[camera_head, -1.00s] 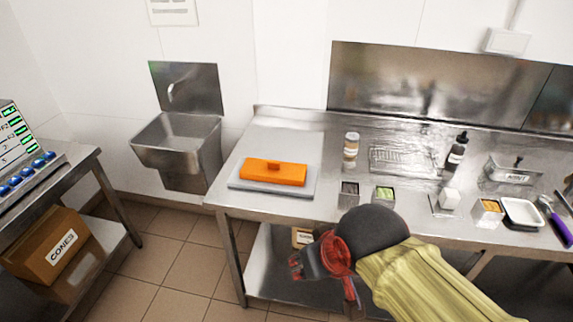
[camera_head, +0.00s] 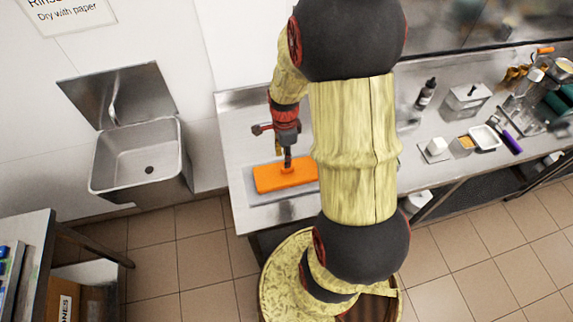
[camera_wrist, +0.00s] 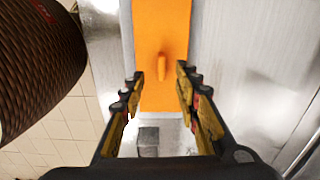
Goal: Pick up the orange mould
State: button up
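The orange mould (camera_head: 268,178) is a flat rectangular block with a small raised knob on top. It lies on a pale grey tray (camera_head: 262,199) at the left end of the steel counter. My gripper (camera_head: 287,161) points down above the mould, close over its knob. In the wrist view the orange mould (camera_wrist: 162,28) runs up between the fingers, and its knob (camera_wrist: 162,66) shows between and slightly beyond the fingertips. My gripper (camera_wrist: 161,72) is open there, with a clear gap on each side of the knob. Part of the mould is hidden by my arm in the head view.
The steel counter (camera_head: 236,130) is free to the left of the mould. A steel sink (camera_head: 140,155) is on the wall at left. A dark bottle (camera_head: 426,93), a white tray (camera_head: 485,137) and a purple-handled tool (camera_head: 510,142) are farther right.

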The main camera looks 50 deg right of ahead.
aim_at(287, 172)
jog(key=shift+s+d+f, duration=0.2)
jog(key=shift+s+f, duration=0.05)
jog(key=shift+f, duration=0.05)
notch_tip(287, 172, down, 3)
jog(key=shift+r+m, duration=0.15)
jog(key=shift+m, duration=0.15)
jog(key=f, duration=0.5)
jog(key=shift+w+d, duration=0.15)
jog(key=shift+d, duration=0.15)
jog(key=shift+c, duration=1.2)
grip_shut()
jog(key=shift+r, duration=0.1)
